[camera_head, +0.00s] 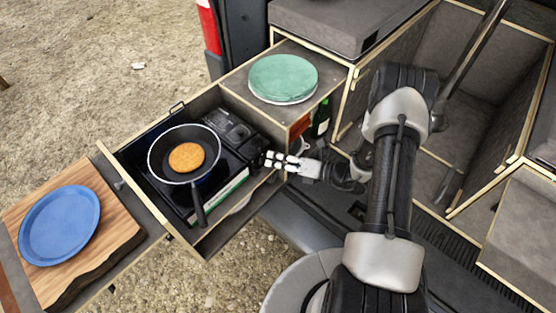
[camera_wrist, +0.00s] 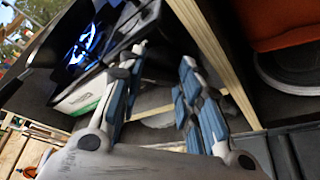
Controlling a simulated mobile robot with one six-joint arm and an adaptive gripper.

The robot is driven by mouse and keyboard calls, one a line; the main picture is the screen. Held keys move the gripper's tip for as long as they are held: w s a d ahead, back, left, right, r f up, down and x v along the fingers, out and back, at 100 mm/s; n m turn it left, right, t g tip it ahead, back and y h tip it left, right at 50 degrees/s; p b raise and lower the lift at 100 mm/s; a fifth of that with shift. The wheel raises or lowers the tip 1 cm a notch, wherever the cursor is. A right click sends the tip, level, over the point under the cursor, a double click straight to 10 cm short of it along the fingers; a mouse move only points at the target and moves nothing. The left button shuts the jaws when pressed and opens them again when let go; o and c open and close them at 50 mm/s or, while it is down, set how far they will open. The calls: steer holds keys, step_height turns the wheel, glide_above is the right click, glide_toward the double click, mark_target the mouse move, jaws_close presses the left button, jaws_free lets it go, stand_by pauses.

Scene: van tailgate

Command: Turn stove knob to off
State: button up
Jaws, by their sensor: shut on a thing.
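The black portable stove (camera_head: 228,185) sits in the pulled-out drawer, with a dark frying pan (camera_head: 160,165) on its burner. A blue flame (camera_wrist: 85,46) shows under the pan in the wrist view. My gripper (camera_head: 268,160) is at the stove's right-hand front side. In the wrist view my gripper (camera_wrist: 162,62) has its two blue-padded fingers on either side of a gap, with the dark stove knob (camera_wrist: 121,72) by the left fingertip. The jaws are shut on the knob, largely hidden by the fingers. Its exact angle cannot be told.
A round brown food piece (camera_head: 187,157) lies in the pan, whose handle (camera_head: 199,207) points toward the drawer front. A blue plate (camera_head: 60,225) lies on a wooden board (camera_head: 115,235) at left. Green plates (camera_head: 283,77) rest on the box above. The drawer's wooden edges are close to my gripper.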

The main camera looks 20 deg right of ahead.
steer(key=m, duration=0.1)
steer(key=m+y, duration=0.1)
steer(key=m+y+b, duration=0.1)
steer(key=shift+d+f+m, duration=0.1)
steer(key=shift+f+m, duration=0.15)
steer(key=shift+m, duration=0.05)
steer(key=shift+f+m+t+y+b, duration=0.1)
steer(key=shift+m+t+y+b, duration=0.2)
steer(key=shift+m+y+b, duration=0.7)
steer(key=shift+m+h+p, duration=0.35)
steer(key=shift+m+h, duration=0.05)
steer(key=shift+m, duration=0.1)
steer(key=o, duration=0.8)
steer(key=v, duration=1.2)
